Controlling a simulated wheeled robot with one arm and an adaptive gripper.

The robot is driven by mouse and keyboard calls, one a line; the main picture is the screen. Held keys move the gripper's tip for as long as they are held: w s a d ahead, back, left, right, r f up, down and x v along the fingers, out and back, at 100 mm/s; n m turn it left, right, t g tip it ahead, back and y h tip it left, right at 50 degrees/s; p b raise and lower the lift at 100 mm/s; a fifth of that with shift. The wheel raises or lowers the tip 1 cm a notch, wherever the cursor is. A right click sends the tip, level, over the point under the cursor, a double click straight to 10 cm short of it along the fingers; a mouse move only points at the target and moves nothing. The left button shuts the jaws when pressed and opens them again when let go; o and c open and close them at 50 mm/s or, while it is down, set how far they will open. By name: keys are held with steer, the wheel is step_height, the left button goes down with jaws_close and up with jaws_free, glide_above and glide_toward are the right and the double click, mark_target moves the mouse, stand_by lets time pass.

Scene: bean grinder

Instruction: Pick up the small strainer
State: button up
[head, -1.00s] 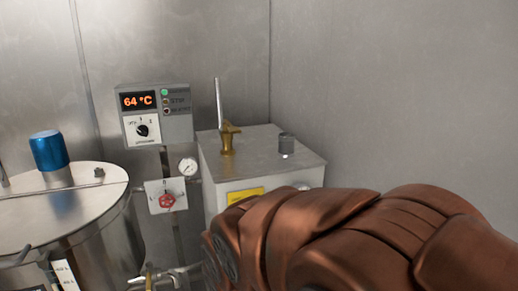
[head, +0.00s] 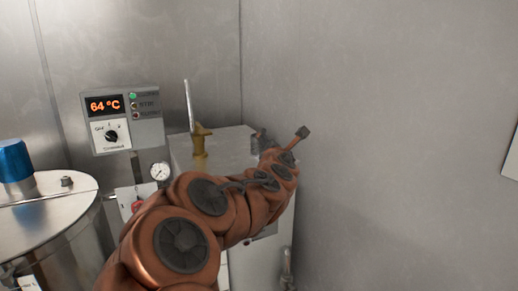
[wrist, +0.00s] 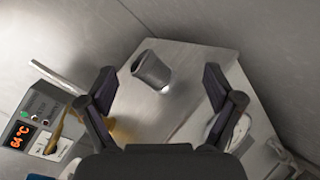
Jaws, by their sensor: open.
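The small strainer appears to be the dark grey, cup-shaped piece (wrist: 152,68) on the metal box top (wrist: 190,60). In the wrist view it lies between and beyond my two fingertips, with a gap on both sides. My gripper (wrist: 158,80) is open and empty, pointing down at the box. In the head view my gripper (head: 281,135) is over the box's right back part, fingers spread, and my arm largely hides the strainer.
A brass valve with an upright silver lever (head: 199,140) stands on the box, left of my gripper. A control panel reading 64 °C (head: 122,118), a gauge (head: 160,171) and a steel drum (head: 45,215) are further left. Metal walls close in behind and right.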

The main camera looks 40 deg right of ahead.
mark_target(259, 145)
steer(key=w+n+t+y, duration=0.1)
steer(key=n, duration=0.2)
steer(key=w+f+n+t+y, duration=0.1)
steer(key=w+n, duration=0.1)
steer(key=n, duration=0.1)
steer(key=w+d+n+t+y, duration=0.1)
steer(key=n, duration=0.3)
steer(key=shift+w+f, duration=0.15)
steer(key=shift+w+a+f+n+t+y, duration=0.15)
steer(key=shift+w+f+n+t+y, duration=0.3)
steer(key=shift+n, duration=0.45)
steer(key=shift+w, duration=0.1)
steer(key=shift+p+x, duration=0.55)
steer(key=shift+x, duration=0.8)
steer(key=shift+w+d+f+p, duration=0.35)
steer(key=shift+w+d+p, duration=0.35)
steer(key=shift+w, duration=0.25)
steer(key=shift+x, duration=1.2)
steer(key=shift+f, duration=0.1)
